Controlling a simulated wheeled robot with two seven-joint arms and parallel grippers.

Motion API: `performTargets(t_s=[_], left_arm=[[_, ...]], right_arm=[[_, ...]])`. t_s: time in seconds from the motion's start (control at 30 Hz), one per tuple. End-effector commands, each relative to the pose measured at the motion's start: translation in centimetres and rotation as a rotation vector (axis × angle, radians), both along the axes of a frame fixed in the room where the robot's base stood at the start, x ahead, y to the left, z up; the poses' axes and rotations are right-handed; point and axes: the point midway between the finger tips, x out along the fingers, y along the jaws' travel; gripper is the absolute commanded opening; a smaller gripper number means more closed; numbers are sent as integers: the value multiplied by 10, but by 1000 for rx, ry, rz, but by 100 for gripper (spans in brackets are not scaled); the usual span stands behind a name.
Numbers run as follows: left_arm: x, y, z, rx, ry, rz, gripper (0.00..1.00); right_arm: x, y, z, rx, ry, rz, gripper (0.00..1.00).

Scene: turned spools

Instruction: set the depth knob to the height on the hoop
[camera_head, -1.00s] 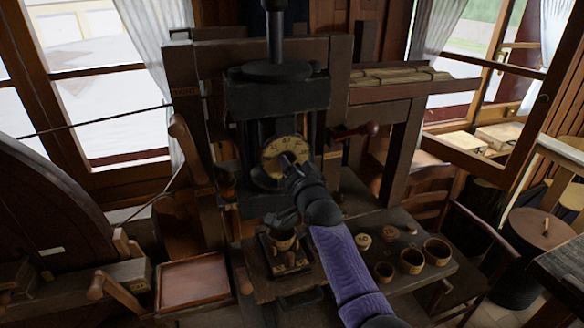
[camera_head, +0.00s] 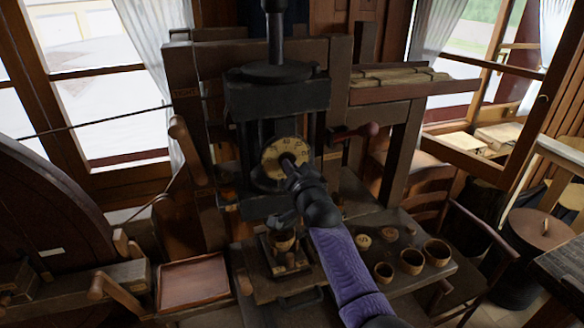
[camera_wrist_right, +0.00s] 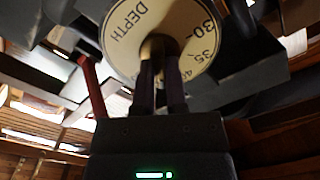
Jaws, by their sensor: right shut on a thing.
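The depth knob is a round cream dial (camera_head: 272,157) on the front of the dark press. In the right wrist view its face (camera_wrist_right: 122,40) reads DEPTH, with 30, 35 and part of 40 at the right. My right gripper (camera_head: 290,165) is at the middle of the dial. In the wrist view its two fingers (camera_wrist_right: 159,70) are closed on the knob's brass centre (camera_wrist_right: 158,45). A small wooden cup (camera_head: 284,241) stands in a holder below the press. I cannot make out a hoop or a written height. My left gripper is not in view.
The bench right of my arm holds several small cups (camera_head: 412,262) and round wooden pieces (camera_head: 362,234). An empty wooden tray (camera_head: 194,282) lies at the lower left.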

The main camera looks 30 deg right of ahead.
Motion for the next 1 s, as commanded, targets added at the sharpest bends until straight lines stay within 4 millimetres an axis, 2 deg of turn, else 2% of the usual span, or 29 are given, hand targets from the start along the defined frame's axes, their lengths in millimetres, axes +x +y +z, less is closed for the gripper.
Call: performTargets(t_s=[1.0], left_arm=[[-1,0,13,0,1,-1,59]], right_arm=[[0,0,-2,-896,220,1,0]])
